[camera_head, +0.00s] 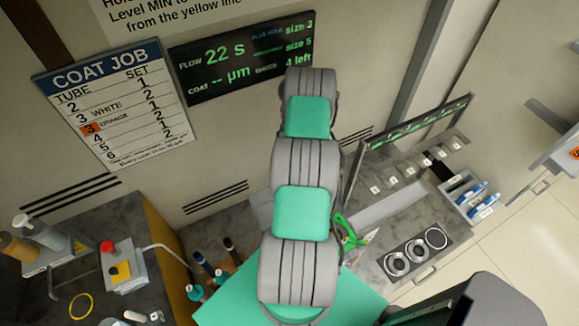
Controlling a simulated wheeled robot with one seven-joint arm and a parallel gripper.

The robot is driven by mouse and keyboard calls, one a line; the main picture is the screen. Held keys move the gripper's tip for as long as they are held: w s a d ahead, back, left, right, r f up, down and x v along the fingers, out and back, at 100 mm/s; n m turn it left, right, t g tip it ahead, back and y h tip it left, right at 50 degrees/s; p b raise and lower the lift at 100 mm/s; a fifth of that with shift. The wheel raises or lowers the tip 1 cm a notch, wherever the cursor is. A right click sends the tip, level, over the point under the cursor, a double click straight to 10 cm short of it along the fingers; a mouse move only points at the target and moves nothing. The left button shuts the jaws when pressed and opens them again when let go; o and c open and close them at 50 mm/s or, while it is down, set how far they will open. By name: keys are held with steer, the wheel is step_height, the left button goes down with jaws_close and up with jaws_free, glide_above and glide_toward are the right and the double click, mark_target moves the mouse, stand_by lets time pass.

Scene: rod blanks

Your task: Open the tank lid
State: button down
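I cannot pick out a tank or its lid in the head view. My grey and green arm runs up the middle of the picture and covers part of the scene behind it. My gripper does not show; the arm's far end hides whatever lies beyond it.
A job board (115,105) and a dark display (240,63) hang on the wall. At left, a counter (65,235) carries pump bottles (38,232) and a red-button box (119,265). At right, a bench holds round metal rings (415,250), green-handled pliers (349,232) and a pen tray (475,197).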

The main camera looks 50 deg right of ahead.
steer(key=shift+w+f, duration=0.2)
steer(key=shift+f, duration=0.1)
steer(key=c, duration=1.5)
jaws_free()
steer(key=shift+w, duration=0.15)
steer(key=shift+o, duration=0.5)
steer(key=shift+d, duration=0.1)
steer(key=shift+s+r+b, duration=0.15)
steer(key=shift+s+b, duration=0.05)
steer(key=shift+b, duration=0.35)
